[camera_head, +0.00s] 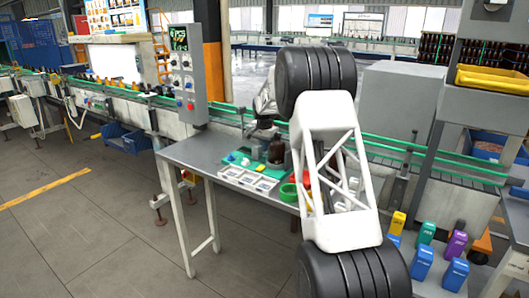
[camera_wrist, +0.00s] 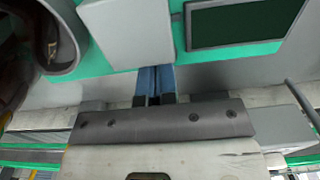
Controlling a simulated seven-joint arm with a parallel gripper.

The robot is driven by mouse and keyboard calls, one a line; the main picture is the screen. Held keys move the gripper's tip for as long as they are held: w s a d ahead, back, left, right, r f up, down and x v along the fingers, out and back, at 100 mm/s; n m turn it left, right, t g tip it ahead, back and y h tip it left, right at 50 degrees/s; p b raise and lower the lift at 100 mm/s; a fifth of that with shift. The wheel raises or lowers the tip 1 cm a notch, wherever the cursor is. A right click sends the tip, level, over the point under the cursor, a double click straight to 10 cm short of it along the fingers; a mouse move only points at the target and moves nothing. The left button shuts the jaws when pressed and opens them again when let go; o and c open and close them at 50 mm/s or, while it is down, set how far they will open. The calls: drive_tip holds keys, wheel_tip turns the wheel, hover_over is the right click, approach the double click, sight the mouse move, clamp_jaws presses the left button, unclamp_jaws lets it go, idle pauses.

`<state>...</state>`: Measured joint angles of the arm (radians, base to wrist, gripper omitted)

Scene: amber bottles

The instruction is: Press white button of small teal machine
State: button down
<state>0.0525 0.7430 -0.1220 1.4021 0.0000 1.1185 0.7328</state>
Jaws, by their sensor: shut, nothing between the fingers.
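The small teal machine (camera_head: 243,168) sits on the grey table, with a brown bottle (camera_head: 277,152) standing on it. In the wrist view its teal base (camera_wrist: 275,50) carries a light grey block (camera_wrist: 125,32) and a dark screen (camera_wrist: 235,22). A grey ring (camera_wrist: 72,35) with a dark brown object in it is at the left. My gripper (camera_wrist: 155,72) is shut and empty, its blue fingers together beside the grey block's lower edge; I cannot tell whether they touch it. I cannot make out the white button for certain. My arm covers part of the table in the head view.
A white sectioned tray (camera_head: 247,180) lies at the table's front, with a green bowl (camera_head: 288,192) to its right. A grey control panel (camera_head: 187,75) stands at the left. A conveyor runs behind. Several coloured small bottles stand at right.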

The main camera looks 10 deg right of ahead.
drive_tip(key=shift+f, duration=0.2)
idle(0.3)
drive_tip(key=shift+r, duration=3.5)
drive_tip(key=shift+s+r, duration=0.1)
drive_tip(key=shift+s+r, duration=0.2)
drive_tip(key=shift+r, duration=0.05)
drive_tip(key=s+a+r+n, duration=0.1)
drive_tip(key=s+r, duration=0.4)
drive_tip(key=s, duration=0.7)
drive_tip(key=s+a+r+n+t, duration=0.15)
drive_tip(key=s+r, duration=0.35)
drive_tip(key=s, duration=0.7)
drive_tip(key=s+a+r+n, duration=0.15)
drive_tip(key=s+r, duration=0.35)
drive_tip(key=s, duration=0.7)
drive_tip(key=s+f+n, duration=0.2)
drive_tip(key=s+f, duration=0.3)
drive_tip(key=s, duration=1.4)
drive_tip(key=s+a+f+n+t, duration=0.1)
drive_tip(key=s+f, duration=0.3)
drive_tip(key=s, duration=1.5)
drive_tip(key=shift+s+f+n, duration=0.25)
drive_tip(key=shift+f+n, duration=0.1)
drive_tip(key=shift+n, duration=0.55)
